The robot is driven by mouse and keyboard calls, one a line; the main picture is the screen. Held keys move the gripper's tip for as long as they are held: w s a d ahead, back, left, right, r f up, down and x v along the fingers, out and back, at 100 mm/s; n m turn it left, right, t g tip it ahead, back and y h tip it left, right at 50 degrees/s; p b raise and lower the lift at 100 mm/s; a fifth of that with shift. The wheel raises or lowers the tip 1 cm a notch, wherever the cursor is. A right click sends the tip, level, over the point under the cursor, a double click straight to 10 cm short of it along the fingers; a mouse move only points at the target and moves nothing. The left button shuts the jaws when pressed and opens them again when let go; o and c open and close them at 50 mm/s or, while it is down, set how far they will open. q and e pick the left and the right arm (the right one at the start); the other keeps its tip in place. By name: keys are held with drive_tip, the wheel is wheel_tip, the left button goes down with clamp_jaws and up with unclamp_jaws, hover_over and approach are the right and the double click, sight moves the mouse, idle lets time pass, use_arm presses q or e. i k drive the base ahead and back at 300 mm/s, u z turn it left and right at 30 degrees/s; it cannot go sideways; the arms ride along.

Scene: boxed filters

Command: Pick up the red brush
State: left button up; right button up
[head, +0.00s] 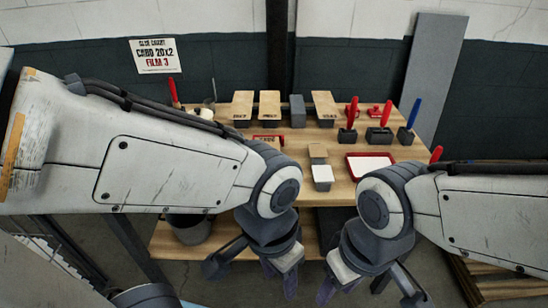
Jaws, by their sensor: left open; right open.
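Several red upright handles show in the head view, and I cannot tell for sure which is the red brush. One red handle (352,111) and another red handle (385,112) stand in dark holders at the table's back right. A third red handle (173,92) stands at the back left, and a red tip (436,154) shows above my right arm. My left gripper (250,274) is open and empty, low in front of the table. My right gripper (368,288) is open and empty, also low in front of the table. Both are well apart from the red handles.
The wooden table (300,144) holds several boxes along the back, a blue handle (414,113) in a holder, a red-rimmed white tray (370,165) and a small grey-white box (322,177). A dark bucket (188,230) stands on the lower shelf. My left arm hides the table's left part.

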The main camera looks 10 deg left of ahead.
sight(354, 107)
drive_tip(key=u, duration=0.05)
drive_tip(key=i, duration=1.5)
